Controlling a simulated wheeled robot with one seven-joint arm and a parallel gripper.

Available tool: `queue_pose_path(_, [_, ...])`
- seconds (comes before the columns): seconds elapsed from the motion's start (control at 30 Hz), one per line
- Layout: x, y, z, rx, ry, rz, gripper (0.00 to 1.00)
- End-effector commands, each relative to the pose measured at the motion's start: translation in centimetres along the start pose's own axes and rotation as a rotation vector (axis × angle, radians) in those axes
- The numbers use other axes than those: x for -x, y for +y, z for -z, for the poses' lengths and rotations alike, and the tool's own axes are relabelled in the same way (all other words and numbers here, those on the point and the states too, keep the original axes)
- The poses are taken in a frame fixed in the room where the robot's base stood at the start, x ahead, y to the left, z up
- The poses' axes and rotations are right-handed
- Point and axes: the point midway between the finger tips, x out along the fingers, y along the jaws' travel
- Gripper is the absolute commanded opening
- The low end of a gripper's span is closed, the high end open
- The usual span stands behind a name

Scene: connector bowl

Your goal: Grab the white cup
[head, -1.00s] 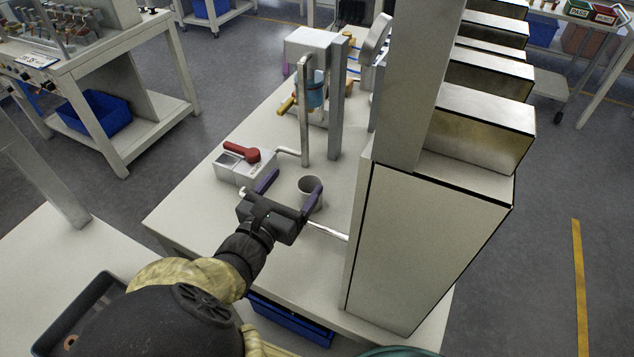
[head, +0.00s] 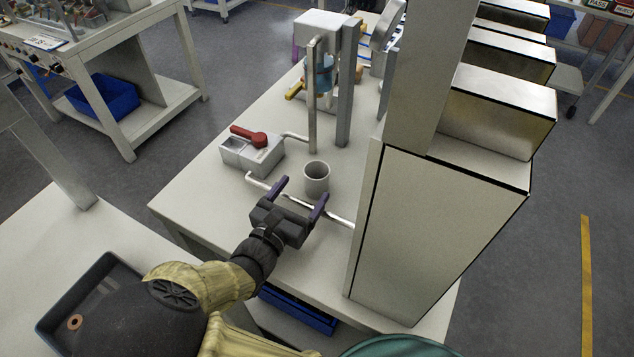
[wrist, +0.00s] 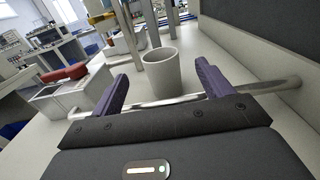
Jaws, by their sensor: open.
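The white cup (head: 316,179) stands upright on the pale workbench (head: 222,192), close to a metal post. It also shows in the wrist view (wrist: 163,74), ahead of my gripper and between the lines of its fingers. My gripper (head: 299,191) is open and empty, with its two purple fingers spread apart. In the head view it is nearer to me than the cup, and the cup's rim and sides are clear of the fingers. A horizontal metal bar (head: 336,219) crosses at the gripper, and in the wrist view (wrist: 165,103) it runs between the fingers and the cup.
A grey box with a red handle (head: 250,145) stands left of the cup. Metal posts (head: 346,85) rise behind it. A tall cabinet panel (head: 430,230) blocks the right side. The bench's front left part is clear.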

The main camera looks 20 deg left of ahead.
Motion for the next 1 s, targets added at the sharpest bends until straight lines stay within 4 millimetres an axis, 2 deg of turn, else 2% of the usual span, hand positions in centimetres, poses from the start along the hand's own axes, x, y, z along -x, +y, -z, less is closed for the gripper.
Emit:
queue_pose_path(0.03, [-0.1,-0.1,1.0,0.004,-0.001,0.001,0.79])
queue_pose_path(0.1, [-1.4,-0.1,0.6,-0.001,0.000,0.004,0.79])
queue_pose_path(0.2, [-2.4,-0.1,0.6,-0.001,-0.001,0.003,0.79])
queue_pose_path(0.6, [-2.9,0.0,0.5,-0.001,0.000,0.001,0.79])
queue_pose_path(0.9, [-6.9,0.0,0.5,-0.001,0.000,0.002,0.79])
queue_pose_path(1.0, [-7.5,0.0,0.5,0.000,0.000,0.001,0.79])
